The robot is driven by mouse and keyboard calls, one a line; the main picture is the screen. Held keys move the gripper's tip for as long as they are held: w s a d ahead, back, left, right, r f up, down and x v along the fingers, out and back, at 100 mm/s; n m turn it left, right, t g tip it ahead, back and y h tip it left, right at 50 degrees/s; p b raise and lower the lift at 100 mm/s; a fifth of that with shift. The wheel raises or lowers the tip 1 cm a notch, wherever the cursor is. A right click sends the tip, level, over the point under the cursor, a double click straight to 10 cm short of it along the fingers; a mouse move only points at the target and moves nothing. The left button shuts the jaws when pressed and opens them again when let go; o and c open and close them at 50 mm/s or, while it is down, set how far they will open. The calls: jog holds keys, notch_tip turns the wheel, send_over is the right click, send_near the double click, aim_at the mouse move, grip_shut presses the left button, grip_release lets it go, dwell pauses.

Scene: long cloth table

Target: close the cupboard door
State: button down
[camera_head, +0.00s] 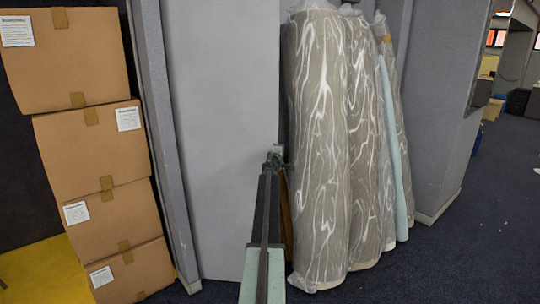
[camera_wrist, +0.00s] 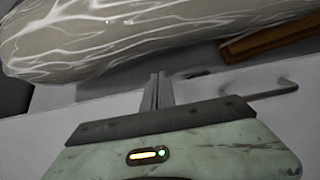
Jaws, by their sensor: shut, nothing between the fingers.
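A tall, flat pale grey panel (camera_head: 220,130) stands left of centre in the head view; it looks like the cupboard door. The wrist view shows a pale surface (camera_wrist: 225,85) with a thin bar handle (camera_wrist: 275,91), right of my fingers. My gripper (camera_head: 276,155) is at the panel's right edge, with my arm reaching forward from below. In the wrist view my gripper (camera_wrist: 158,78) has its fingers together and empty, pointing at the pale surface. I cannot tell whether they touch it. The lower right edge of the panel is hidden behind my arm.
Several wrapped patterned rolls (camera_head: 325,150) stand upright close right of my gripper. A brown wooden piece (camera_head: 287,215) shows between my arm and the rolls. Several stacked cardboard boxes (camera_head: 105,215) are at the left. Dark carpet (camera_head: 480,225) is open at the right.

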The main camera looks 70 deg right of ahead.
jog(key=shift+w+d, duration=0.15)
jog(key=shift+d, duration=0.45)
jog(key=shift+w+d, duration=0.15)
jog(key=shift+d, duration=0.4)
jog(key=shift+w+a, duration=0.15)
jog(key=shift+w, duration=0.05)
